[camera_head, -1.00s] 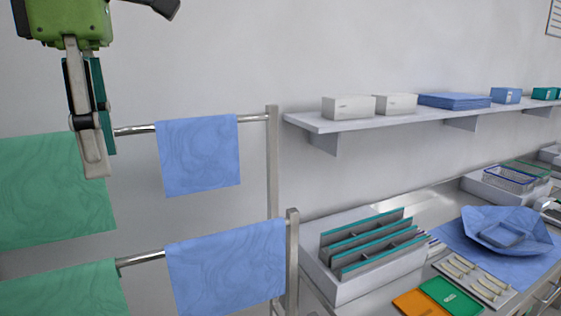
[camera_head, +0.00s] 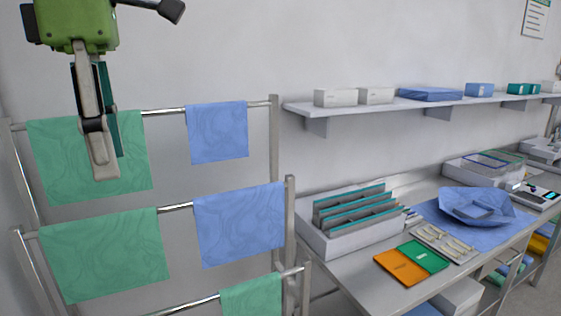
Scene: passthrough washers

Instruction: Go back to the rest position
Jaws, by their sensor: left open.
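My left gripper (camera_head: 112,168) hangs down from the upper left, its green body at the top and its fingers pointing down. It is open, and nothing shows between its fingers. In the picture it overlaps the upper green cloth (camera_head: 55,160) on the rack; I cannot tell how far in front of the cloth it is. My right gripper is not in view.
A metal drying rack (camera_head: 274,150) at left holds green cloths and blue cloths (camera_head: 240,225). At right, a steel bench (camera_head: 345,262) carries a divided organizer (camera_head: 330,245), orange and green packets, a tool tray and a blue wrapped bowl (camera_head: 480,205). A wall shelf (camera_head: 310,108) holds boxes.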

